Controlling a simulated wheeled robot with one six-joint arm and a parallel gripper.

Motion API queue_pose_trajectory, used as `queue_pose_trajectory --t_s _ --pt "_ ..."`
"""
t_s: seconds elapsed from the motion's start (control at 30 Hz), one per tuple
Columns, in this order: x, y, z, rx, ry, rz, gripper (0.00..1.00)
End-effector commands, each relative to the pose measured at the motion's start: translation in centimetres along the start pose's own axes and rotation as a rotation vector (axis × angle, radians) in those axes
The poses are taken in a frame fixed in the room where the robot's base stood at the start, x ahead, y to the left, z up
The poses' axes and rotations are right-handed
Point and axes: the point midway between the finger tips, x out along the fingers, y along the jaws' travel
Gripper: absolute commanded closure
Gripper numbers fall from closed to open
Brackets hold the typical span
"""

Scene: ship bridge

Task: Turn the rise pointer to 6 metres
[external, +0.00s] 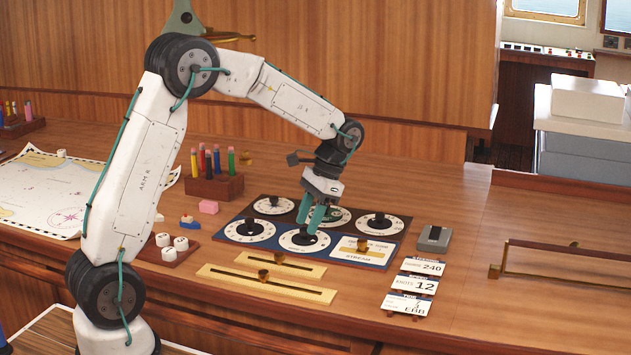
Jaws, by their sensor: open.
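A dark panel (212,244) on the desk carries several white round dials with black pointer knobs. Their labels are too small to read, so I cannot tell which one is the rise dial. My gripper (311,226) points down with its two teal fingers apart, over the front middle dial (291,241). The fingertips are close to that dial's black knob (311,238); I cannot tell whether they touch it. The fingers partly cover the back middle dial (337,214). The front left dial (249,230) and back right dial (380,223) are clear of my gripper.
A cream plate (375,246) with a brass knob fills the panel's front right. Two brass slider strips (262,284) lie in front. White number cards (413,287) and a grey box (434,239) are right. A pencil block (214,187) and chart (60,190) are left.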

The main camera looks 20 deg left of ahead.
Motion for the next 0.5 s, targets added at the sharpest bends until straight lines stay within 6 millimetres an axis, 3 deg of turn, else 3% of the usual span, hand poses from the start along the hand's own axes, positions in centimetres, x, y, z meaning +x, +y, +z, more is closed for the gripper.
queue_pose_trajectory --t_s 0.3,0.5 --pt "-5.3 0.0 -0.1 0.0 0.004 -0.001 0.57" --pt "-7.0 0.0 0.0 0.001 0.002 -0.001 0.57"
